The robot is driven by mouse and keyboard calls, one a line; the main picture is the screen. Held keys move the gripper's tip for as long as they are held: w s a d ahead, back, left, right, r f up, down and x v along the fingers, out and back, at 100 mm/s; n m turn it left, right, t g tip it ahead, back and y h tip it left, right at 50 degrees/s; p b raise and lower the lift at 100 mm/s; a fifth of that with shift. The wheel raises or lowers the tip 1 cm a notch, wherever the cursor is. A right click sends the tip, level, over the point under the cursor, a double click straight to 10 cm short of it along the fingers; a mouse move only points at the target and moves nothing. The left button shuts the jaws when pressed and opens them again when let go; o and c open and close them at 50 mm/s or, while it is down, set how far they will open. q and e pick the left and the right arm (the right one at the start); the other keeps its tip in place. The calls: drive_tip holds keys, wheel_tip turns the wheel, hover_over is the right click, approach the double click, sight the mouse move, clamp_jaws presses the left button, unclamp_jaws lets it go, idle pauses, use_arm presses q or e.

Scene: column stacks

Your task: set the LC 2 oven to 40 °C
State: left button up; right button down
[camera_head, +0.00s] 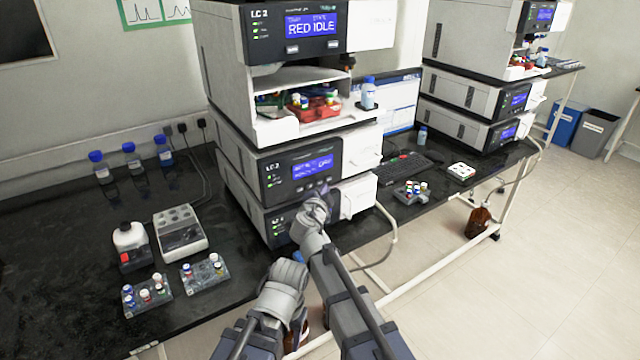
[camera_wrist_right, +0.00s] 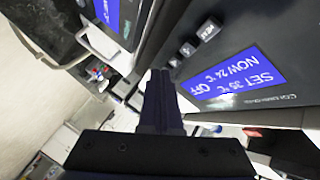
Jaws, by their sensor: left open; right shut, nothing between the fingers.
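The LC 2 oven appears to be the middle unit of the near stack, with a blue screen (camera_head: 312,166) and buttons below it. Its lettering is too small to read in the head view. In the right wrist view the oven screen (camera_wrist_right: 238,80) reads SET 35 °C, OFF, NOW 24 °C, with a row of buttons (camera_wrist_right: 190,48) beside it. My right gripper (camera_head: 321,193) is shut and empty, with its tips close to the button row; it also shows in the right wrist view (camera_wrist_right: 160,75). Contact cannot be told. My left gripper (camera_head: 290,270) is open, low near the bench's front edge.
The bottom unit (camera_head: 278,228) is partly hidden by my right gripper. Vial racks (camera_head: 147,296) and a white block (camera_head: 180,233) stand at left. A keyboard (camera_head: 405,170) and a second stack (camera_head: 460,95) stand at right.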

drive_tip(key=shift+w, duration=0.1)
drive_tip(key=shift+w+a, duration=0.2)
drive_tip(key=shift+w, duration=0.05)
idle(0.3)
drive_tip(key=shift+w+a, duration=0.2)
drive_tip(key=shift+w, duration=0.15)
idle(0.7)
drive_tip(key=shift+s, duration=0.1)
drive_tip(key=shift+s+d, duration=0.4)
drive_tip(key=shift+s, duration=0.25)
drive_tip(key=s, duration=0.1)
drive_tip(key=s+d, duration=0.1)
drive_tip(key=s, duration=0.1)
drive_tip(key=s+d, duration=0.1)
drive_tip(key=shift+s+d, duration=0.15)
drive_tip(key=shift+d, duration=0.1)
idle(0.5)
idle(0.3)
